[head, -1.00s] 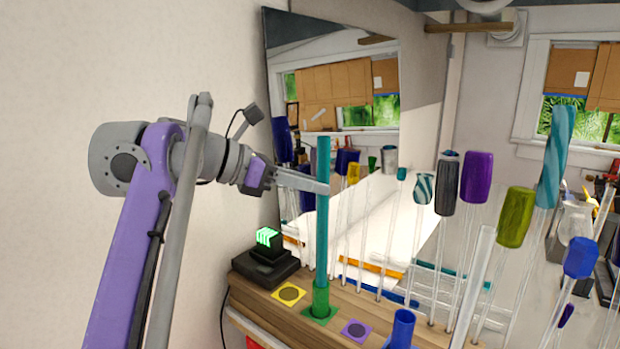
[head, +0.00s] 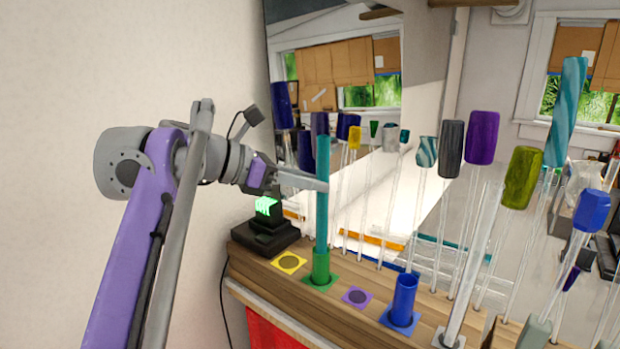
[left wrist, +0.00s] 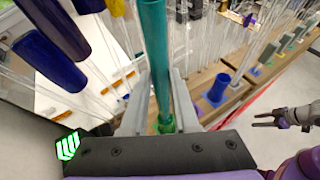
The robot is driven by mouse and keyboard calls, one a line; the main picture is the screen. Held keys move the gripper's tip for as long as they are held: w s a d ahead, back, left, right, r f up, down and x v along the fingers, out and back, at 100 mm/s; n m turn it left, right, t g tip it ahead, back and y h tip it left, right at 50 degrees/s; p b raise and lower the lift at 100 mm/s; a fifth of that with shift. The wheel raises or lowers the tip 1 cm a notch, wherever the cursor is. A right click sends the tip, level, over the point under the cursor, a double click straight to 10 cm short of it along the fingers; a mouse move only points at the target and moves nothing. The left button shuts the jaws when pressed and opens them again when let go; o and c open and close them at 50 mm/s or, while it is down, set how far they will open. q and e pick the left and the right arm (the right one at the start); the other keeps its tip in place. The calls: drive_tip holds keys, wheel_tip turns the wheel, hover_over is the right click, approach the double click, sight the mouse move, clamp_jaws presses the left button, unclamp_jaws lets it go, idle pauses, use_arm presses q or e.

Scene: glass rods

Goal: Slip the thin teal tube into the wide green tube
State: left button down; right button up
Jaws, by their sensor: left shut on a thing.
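The thin teal tube (head: 322,190) stands upright, held at its upper part by my left gripper (head: 322,186). In the left wrist view, the gripper's two fingers lie on either side of the teal tube (left wrist: 154,45). The wide green tube (head: 321,264) stands upright on a green square plate on the wooden rack. The teal tube's lower end goes out of sight at the green tube's mouth and appears to be inside it. The green tube (left wrist: 165,124) also shows between the fingers. My right gripper (left wrist: 264,120) appears at the right there, empty, its fingers apart.
The wooden rack (head: 272,285) also has a yellow plate (head: 289,262), a purple plate (head: 357,297) and a blue tube (head: 403,297). A black box with a green display (head: 265,236) stands behind left. Several clear rods with coloured heads crowd the right. A mirror stands behind.

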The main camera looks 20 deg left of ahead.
use_arm(q)
drive_tip(key=c, duration=0.6)
unclamp_jaws()
drive_tip(key=v, duration=1)
drive_tip(key=shift+s+a+p, duration=0.25)
drive_tip(key=shift+a+p, duration=0.1)
